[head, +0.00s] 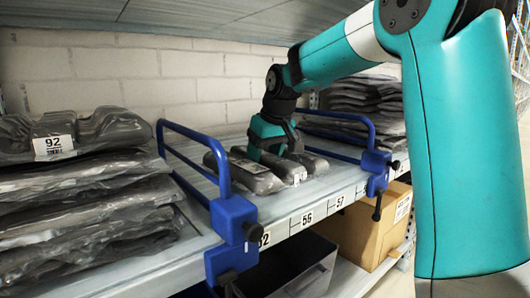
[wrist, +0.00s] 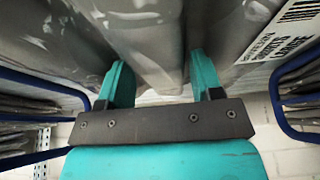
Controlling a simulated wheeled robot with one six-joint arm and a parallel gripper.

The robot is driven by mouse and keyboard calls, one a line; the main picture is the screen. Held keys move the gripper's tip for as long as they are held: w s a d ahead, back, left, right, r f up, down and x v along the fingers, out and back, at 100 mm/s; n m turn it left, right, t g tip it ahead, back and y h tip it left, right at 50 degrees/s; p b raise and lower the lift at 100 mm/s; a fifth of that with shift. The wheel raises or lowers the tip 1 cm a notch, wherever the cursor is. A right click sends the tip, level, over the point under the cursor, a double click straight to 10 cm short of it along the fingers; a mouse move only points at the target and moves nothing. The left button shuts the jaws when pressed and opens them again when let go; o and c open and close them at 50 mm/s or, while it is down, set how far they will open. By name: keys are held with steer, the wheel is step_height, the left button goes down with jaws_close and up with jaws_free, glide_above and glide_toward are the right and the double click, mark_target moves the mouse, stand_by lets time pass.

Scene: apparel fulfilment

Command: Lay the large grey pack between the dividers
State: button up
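The large grey pack (head: 257,177) is a glossy plastic-wrapped bundle with rounded ridges and a white label. In the head view it is on or just above the shelf between two blue dividers, the left one (head: 233,215) and the right one (head: 374,167); any small gap below it cannot be told. My gripper (head: 272,150) comes down onto its middle. The fingertips are partly hidden.
A tall stack of grey packs (head: 80,190), its top label reading 92, stands left of the left divider. Another stack (head: 365,95) stands beyond the right divider. A brick wall (head: 190,75) is behind, and a board is overhead. A cardboard box (head: 370,230) and dark bin (head: 305,275) sit below.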

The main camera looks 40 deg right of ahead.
steer(key=shift+o, duration=0.9)
steer(key=shift+r, duration=0.1)
steer(key=shift+r, duration=0.25)
steer(key=p+v, duration=0.5)
steer(key=v, duration=0.2)
steer(key=shift+r, duration=0.15)
steer(key=shift+s, duration=0.1)
